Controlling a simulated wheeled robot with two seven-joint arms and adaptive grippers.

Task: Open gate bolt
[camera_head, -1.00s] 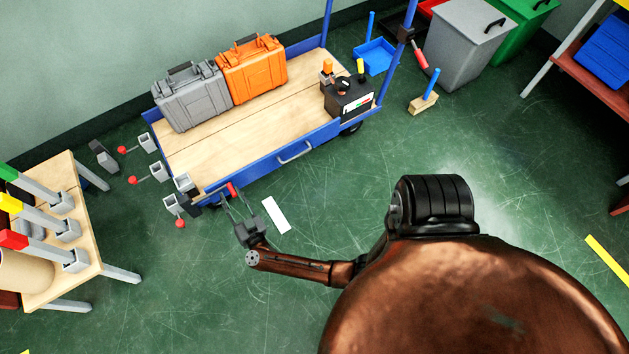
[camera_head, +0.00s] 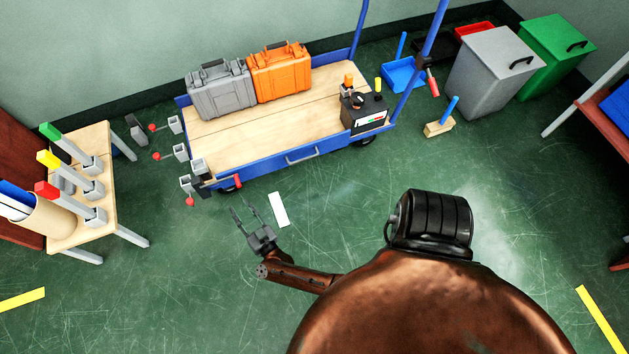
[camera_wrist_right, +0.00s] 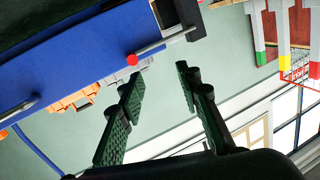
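A small red handle (camera_head: 238,181) sits at the front left corner of the blue cart, beside a dark bracket (camera_head: 204,187). I take it for the gate bolt, but its position is too small to read. In the wrist view a grey rod with a red knob (camera_wrist_right: 132,60) runs along the blue cart side toward a black block (camera_wrist_right: 184,18). My right gripper (camera_head: 241,207) is open and empty, just in front of that corner and apart from it. Its spread fingers also show in the wrist view (camera_wrist_right: 160,78). My left gripper is not in view.
The blue cart (camera_head: 262,168) carries grey (camera_head: 222,90) and orange (camera_head: 280,72) cases and a black box (camera_head: 363,110). Several grey sockets with red knobs (camera_head: 180,152) stand at its left end. A wooden table (camera_head: 92,222) stands left. A white strip (camera_head: 278,209) lies on otherwise open floor.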

